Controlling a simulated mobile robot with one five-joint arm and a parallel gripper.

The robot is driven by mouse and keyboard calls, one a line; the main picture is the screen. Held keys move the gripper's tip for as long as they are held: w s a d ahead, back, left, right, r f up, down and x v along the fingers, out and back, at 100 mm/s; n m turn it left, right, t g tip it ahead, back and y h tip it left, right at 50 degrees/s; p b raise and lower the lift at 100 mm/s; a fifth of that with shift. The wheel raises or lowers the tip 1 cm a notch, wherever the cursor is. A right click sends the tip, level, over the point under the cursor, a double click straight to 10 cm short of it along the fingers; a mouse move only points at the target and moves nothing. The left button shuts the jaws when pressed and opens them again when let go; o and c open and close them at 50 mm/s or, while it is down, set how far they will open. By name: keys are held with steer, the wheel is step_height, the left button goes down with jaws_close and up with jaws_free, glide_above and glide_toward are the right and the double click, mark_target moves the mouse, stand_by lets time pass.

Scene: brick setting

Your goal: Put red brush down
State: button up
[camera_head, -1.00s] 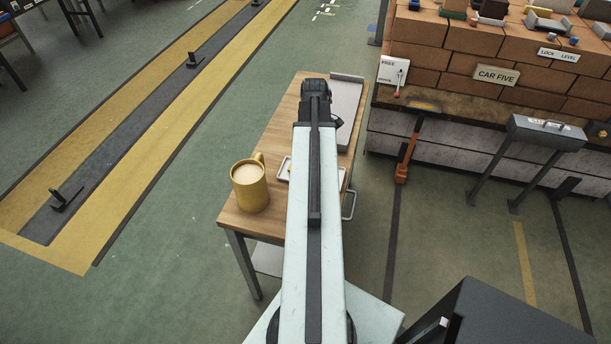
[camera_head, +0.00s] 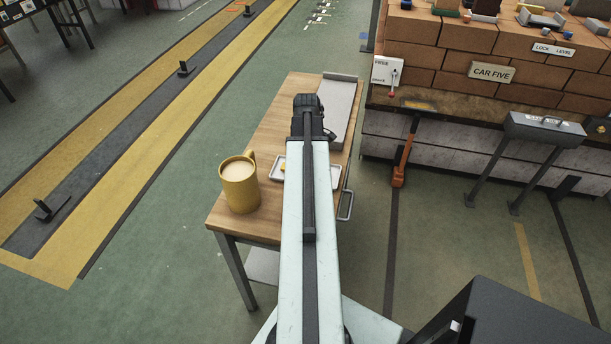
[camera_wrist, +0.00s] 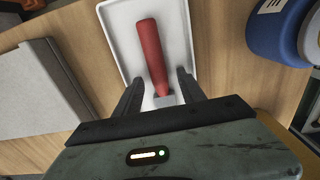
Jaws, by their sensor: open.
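The red brush (camera_wrist: 151,50) lies in a shallow white tray (camera_wrist: 117,15) on the wooden table, seen in the wrist view. My gripper (camera_wrist: 160,78) is open, with one finger on each side of the brush's near end. I cannot tell whether either finger touches it.
A yellow mug (camera_head: 239,187) stands on the wooden table (camera_head: 270,135) left of the tray. A grey slab (camera_head: 338,105) lies at the table's far right. A blue round thing (camera_wrist: 275,35) is at the wrist view's right. Open floor lies left of the table.

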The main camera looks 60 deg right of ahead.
jaws_close()
steer(key=shift+r, duration=0.1)
step_height(320, 180, up, 10)
steer(key=p, duration=1)
